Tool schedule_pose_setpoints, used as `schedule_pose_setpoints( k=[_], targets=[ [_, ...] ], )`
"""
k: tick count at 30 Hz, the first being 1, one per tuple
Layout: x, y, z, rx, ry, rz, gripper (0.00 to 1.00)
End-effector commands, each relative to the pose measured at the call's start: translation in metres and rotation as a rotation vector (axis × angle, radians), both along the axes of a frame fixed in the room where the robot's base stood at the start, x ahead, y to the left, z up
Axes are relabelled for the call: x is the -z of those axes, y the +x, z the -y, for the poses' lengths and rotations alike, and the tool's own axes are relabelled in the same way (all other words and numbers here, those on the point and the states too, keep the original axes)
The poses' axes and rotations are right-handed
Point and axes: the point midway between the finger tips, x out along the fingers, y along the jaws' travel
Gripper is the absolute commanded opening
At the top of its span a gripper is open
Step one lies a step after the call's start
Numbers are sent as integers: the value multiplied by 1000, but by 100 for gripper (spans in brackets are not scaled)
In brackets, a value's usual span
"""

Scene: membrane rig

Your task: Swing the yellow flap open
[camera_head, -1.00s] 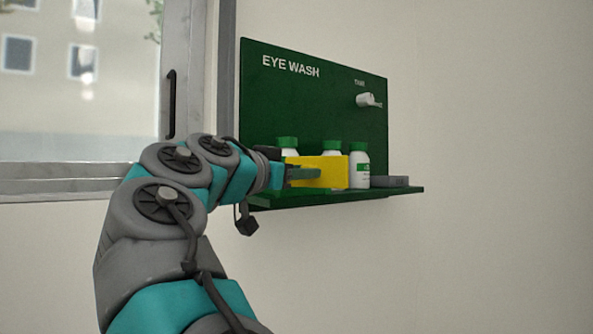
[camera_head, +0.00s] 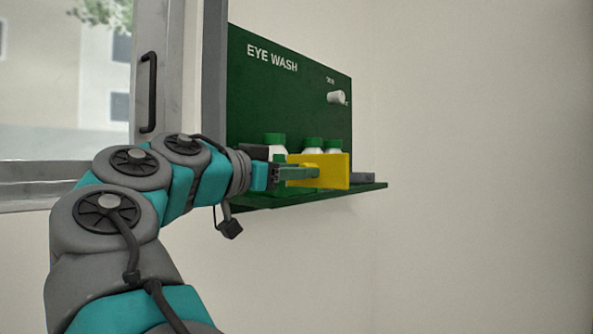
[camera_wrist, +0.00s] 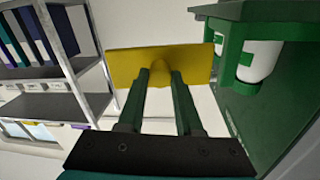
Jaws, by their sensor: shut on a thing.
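The yellow flap (camera_head: 334,171) is a flat rectangular plate in front of the bottles on the green eye wash station (camera_head: 240,105). In the wrist view the flap (camera_wrist: 198,63) stands across the fingertips, clear of the green panel at the right. My gripper (camera_head: 314,173) is shut on the flap's small yellow knob; in the wrist view my gripper (camera_wrist: 160,78) has its two green fingers on either side of that knob (camera_wrist: 159,70). The flap's hinge is not clearly visible.
Several white bottles with green caps (camera_head: 275,140) stand on the station's shelf (camera_head: 360,190). A white knob (camera_head: 336,97) is on the panel above. A window with a black handle (camera_head: 149,92) is at left. The wrist view shows a shelf rack (camera_wrist: 55,105). The wall at right is bare.

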Motion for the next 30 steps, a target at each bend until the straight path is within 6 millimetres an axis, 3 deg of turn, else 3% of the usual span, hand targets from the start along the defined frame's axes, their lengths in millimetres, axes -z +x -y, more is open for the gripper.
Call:
schedule_pose_setpoints(
  k=[6,7,14,23,30],
  targets=[
    [2,0,-2,-2,0,-3,0],
    [2,0,-2,-2,0,-3,37],
    [1,0,-1,-1,1,-2,63],
    [1,-1,-1,0,1,-1,64],
    [1,-14,-14,0,1,-1,64]
  ],
)
